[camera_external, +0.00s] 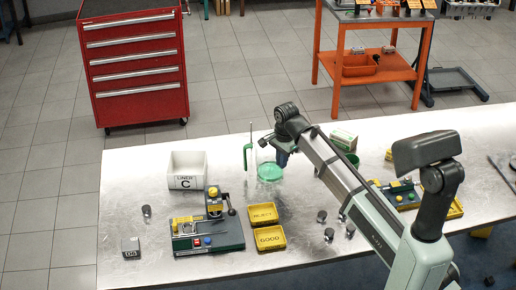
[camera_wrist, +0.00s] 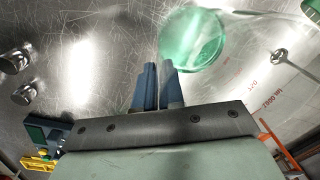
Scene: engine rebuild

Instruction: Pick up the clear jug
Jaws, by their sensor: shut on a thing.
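The clear jug (camera_external: 270,172) stands near the back edge of the metal bench, with green at its bottom. In the wrist view the green shows as a round patch (camera_wrist: 195,40) just beyond the fingertips, and red volume marks (camera_wrist: 268,98) show on its see-through wall at right. My gripper (camera_external: 283,158) is at the jug's right side in the external view. In the wrist view its two blue fingers (camera_wrist: 158,70) are nearly together, shut on the jug's thin wall; the exact contact is hard to see. I cannot tell whether the jug is off the bench.
A green upright tool or handle (camera_external: 247,156) is just left of the jug. A white bin marked C (camera_external: 187,182), a green fixture (camera_external: 208,242) and yellow trays (camera_external: 263,214) lie to the left and front. A green-and-white box (camera_external: 343,140) stands to the right.

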